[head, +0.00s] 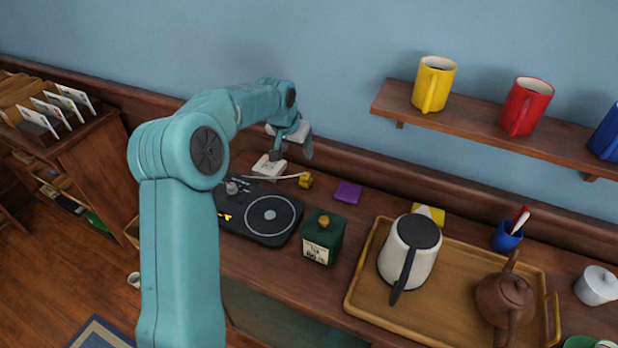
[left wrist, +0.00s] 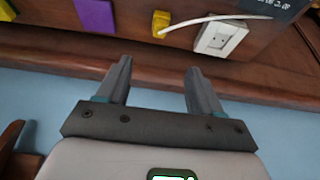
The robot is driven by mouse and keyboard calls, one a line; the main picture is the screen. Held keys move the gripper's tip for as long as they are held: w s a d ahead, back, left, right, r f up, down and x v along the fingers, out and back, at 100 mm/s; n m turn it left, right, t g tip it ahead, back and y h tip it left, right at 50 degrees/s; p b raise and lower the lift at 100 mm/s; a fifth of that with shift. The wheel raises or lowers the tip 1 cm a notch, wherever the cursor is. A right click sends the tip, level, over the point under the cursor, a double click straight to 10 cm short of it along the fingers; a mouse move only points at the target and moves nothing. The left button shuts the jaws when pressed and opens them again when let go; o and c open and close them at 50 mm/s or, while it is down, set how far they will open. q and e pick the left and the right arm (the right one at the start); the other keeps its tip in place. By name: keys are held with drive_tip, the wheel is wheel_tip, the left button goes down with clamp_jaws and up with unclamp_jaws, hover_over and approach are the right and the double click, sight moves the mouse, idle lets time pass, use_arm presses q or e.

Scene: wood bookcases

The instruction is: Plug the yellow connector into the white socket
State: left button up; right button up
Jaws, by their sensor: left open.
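The yellow connector (head: 305,180) lies on the wooden counter at the end of a white cable. It also shows in the left wrist view (left wrist: 161,22), near the top. The white socket (head: 269,166) sits on the counter to its left, close to the wall, and shows in the left wrist view (left wrist: 219,38) at the upper right. My left gripper (head: 290,152) is open and empty, near the socket in the head view. In the left wrist view its fingers (left wrist: 157,75) are apart, with nothing between them. My right gripper is not in view.
A black turntable (head: 262,214), a green tin (head: 322,238) and a purple block (head: 348,192) are nearby. A wooden tray (head: 444,300) holds a kettle (head: 409,250) and a brown teapot (head: 503,298). A wall shelf (head: 475,118) with mugs overhangs at right.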

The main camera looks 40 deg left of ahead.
use_arm(q)
drive_tip(key=p, duration=0.2)
hover_over(305, 175)
drive_tip(key=s, duration=0.2)
drive_tip(key=f, duration=0.9)
drive_tip(key=shift+d+f, duration=0.2)
drive_tip(key=shift+d, duration=0.05)
drive_tip(key=shift+w+f, duration=0.4)
drive_tip(key=shift+s, duration=0.1)
drive_tip(key=shift+s, duration=0.1)
